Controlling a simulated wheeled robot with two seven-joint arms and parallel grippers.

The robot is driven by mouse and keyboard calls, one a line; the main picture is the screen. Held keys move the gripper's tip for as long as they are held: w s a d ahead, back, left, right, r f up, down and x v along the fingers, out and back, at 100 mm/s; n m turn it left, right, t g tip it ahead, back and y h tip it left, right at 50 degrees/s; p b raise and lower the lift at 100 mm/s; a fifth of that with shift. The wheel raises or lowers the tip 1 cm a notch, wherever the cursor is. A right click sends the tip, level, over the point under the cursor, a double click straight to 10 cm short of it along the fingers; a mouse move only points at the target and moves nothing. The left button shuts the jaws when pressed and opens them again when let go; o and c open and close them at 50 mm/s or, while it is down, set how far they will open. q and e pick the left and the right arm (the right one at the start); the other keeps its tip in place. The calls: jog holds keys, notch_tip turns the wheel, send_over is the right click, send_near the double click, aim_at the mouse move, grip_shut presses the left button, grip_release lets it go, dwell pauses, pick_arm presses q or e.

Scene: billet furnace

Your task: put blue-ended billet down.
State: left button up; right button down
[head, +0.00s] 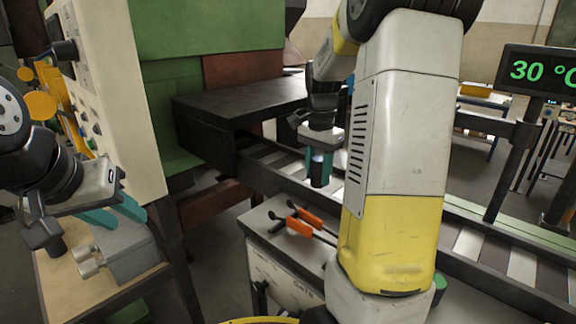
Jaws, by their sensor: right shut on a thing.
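My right gripper (320,170) hangs fingers-down over the roller conveyor (268,168), in front of the dark furnace mouth. Its teal fingers are shut on the blue-ended billet (317,171), a small dark piece with a pale bluish top. The fingers and my arm hide much of it. I cannot tell whether its lower end touches the conveyor. My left gripper (128,217) is at the left, with its teal fingers apart and empty, above a grey block with round knobs.
A dark furnace shelf (240,100) juts out behind the conveyor. A cabinet (262,232) in front carries orange-handled tongs (298,222). A cream control panel (112,90) stands at the left. A display (540,72) reading 30 °C stands at the right.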

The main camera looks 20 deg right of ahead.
jog(key=w+d, duration=0.1)
jog(key=w, duration=0.3)
jog(key=w+d+f, duration=0.1)
jog(key=w, duration=0.4)
jog(key=w+d, duration=0.1)
jog(key=w, duration=0.3)
jog(key=shift+w+d+f, duration=0.15)
jog(key=shift+w+d, duration=0.05)
jog(key=shift+d, duration=0.2)
jog(key=shift+f, duration=1.7)
jog(key=shift+f, duration=0.2)
jog(key=c, duration=0.9)
grip_release()
